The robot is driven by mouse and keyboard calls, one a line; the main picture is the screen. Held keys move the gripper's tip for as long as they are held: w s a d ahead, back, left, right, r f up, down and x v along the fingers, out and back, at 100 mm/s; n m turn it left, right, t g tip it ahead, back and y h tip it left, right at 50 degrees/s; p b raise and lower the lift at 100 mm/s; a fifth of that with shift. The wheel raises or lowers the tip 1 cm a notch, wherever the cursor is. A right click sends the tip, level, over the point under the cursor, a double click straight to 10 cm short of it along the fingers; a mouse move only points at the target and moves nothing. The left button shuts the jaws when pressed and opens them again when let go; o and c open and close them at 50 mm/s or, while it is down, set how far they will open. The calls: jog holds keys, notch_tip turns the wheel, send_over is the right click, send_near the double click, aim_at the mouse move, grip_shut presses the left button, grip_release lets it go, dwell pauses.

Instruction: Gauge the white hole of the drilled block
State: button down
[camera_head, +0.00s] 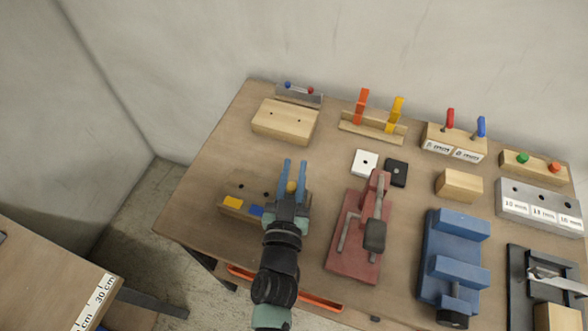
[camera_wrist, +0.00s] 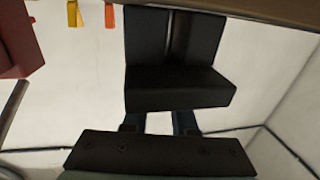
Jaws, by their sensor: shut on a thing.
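A drilled block (camera_head: 228,202) lies at the table's front left, with dark holes on top and a yellow label and a blue label on its front face. I see no white label; the block's right part is hidden by my gripper. My gripper (camera_head: 294,171) has blue fingers and is at the block's right end. In the wrist view the dark gripper (camera_wrist: 170,40) shows, but the held piece is not clear.
A red toggle clamp (camera_head: 352,262) stands close right of my gripper, and a blue vise (camera_head: 452,255) beyond it. A two-hole wooden block (camera_head: 284,121) and a rack with orange and yellow handles (camera_head: 372,130) stand behind. White (camera_head: 364,163) and black (camera_head: 397,173) plates lie mid-table.

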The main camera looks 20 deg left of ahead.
notch_tip(320, 180, up, 3)
jog(key=p, duration=0.3)
jog(key=c, duration=0.7)
grip_release()
